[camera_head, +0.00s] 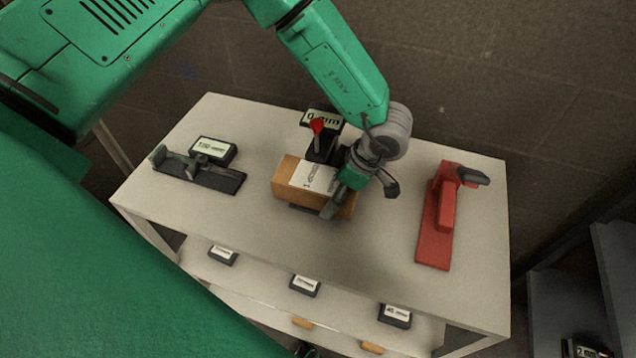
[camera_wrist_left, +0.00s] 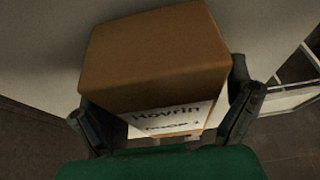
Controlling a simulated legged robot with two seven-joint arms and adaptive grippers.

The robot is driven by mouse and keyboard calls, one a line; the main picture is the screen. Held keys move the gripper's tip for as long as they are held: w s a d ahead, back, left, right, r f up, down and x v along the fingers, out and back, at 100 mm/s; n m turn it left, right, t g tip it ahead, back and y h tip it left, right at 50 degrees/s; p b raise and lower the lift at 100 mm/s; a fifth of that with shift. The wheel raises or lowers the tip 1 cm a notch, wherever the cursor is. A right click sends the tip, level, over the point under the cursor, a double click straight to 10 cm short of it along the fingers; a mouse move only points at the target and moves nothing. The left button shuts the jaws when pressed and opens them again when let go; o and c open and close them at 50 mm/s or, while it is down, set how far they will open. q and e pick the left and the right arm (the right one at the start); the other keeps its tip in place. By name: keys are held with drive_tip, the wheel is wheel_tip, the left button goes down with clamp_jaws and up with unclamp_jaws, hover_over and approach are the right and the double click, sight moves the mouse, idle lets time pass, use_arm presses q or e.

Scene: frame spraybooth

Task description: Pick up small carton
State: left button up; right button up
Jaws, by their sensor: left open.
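The small carton (camera_head: 288,185) is a brown box with a white label, near the middle of the white table's top. It fills much of the left wrist view (camera_wrist_left: 150,62), where the label faces me. My left gripper (camera_head: 352,198) is at the carton's right end in the head view and partly hides it. In the left wrist view its two open fingers (camera_wrist_left: 168,118) stand on either side of the carton. I cannot tell whether they touch it. My right gripper is not in view.
The white table (camera_head: 375,255) also bears a black device (camera_head: 323,150) with a red part behind the carton, a dark fixture (camera_head: 200,178) at left and a red tool (camera_head: 440,220) at right. Labelled boxes (camera_head: 305,286) sit on the lower shelf. A grey shelf (camera_head: 575,310) stands at right.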

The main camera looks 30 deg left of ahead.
use_arm(q)
drive_tip(key=shift+d, duration=0.15)
drive_tip(key=c, duration=1.6)
drive_tip(key=shift+o, duration=0.2)
drive_tip(key=shift+a+r, duration=0.1)
drive_tip(key=shift+a, duration=0.25)
